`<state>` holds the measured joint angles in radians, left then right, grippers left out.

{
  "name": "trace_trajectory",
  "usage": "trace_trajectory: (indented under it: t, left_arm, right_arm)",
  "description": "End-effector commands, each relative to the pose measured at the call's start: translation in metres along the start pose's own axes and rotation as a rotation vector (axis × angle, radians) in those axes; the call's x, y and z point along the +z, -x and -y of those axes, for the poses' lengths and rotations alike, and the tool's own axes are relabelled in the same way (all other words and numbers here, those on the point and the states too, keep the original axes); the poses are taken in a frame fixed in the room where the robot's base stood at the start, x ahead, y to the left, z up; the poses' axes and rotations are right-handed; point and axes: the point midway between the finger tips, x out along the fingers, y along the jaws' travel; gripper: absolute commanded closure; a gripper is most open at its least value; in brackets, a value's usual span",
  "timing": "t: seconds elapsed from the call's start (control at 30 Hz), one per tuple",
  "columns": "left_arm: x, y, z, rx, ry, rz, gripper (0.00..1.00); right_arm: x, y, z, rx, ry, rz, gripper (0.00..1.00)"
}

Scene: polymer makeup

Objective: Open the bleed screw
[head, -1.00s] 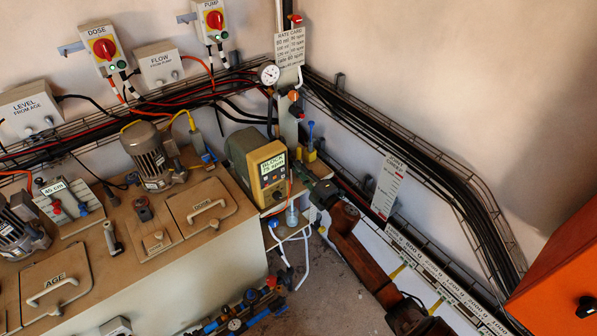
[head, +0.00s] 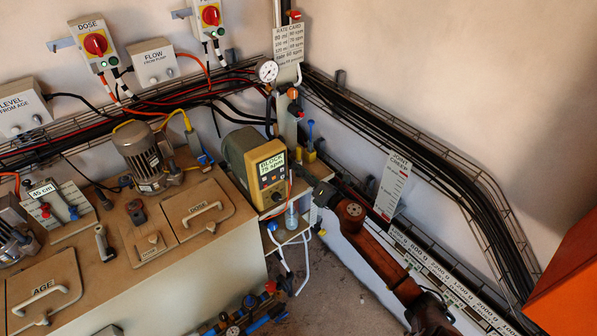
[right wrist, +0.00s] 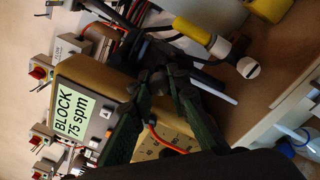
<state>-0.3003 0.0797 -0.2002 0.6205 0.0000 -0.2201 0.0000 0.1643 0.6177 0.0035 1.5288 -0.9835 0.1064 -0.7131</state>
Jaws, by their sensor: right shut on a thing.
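The dosing pump (head: 240,160) has a yellow control face reading BLOCK 75 spm and stands at the end of the bench. The same pump face shows large in the right wrist view (right wrist: 75,110). My right gripper (right wrist: 165,80) is shut at the pump's side, its two dark green fingers converging on a small dark part. I take this for the bleed screw, but the fingers mostly hide it. In the head view my right gripper (head: 308,182) is just right of the pump. My left gripper is not in view.
A yellow-based valve with a blue top (head: 309,155) stands behind the gripper. A clear bottle (head: 291,216) and white tubing (head: 303,265) are below the pump. A slotted white end (right wrist: 248,68) on a black-and-yellow barrel is near the fingers. An orange cabinet (head: 570,290) is at right.

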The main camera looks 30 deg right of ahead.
Motion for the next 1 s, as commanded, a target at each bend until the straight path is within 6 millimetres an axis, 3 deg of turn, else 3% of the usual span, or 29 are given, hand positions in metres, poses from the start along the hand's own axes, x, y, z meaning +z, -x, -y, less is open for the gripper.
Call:
trace_trajectory:
  t: [0.4, 0.9, 0.93, 1.0]
  left_arm:
    - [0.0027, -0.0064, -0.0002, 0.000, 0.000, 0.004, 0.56]
    - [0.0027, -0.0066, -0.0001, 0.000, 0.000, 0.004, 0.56]
    - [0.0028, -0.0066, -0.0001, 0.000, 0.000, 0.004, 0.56]
    - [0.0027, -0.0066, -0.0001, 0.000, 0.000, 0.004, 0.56]
  right_arm:
    - [-0.0021, 0.0007, 0.0027, -0.005, 0.156, -0.013, 1.00]
    - [-0.0020, 0.0008, 0.0025, -0.005, 0.170, -0.014, 1.00]
    - [-0.0020, 0.0008, 0.0025, -0.005, 0.170, -0.014, 0.83]
    - [-0.0019, 0.0006, 0.0022, -0.005, 0.169, -0.014, 0.78]
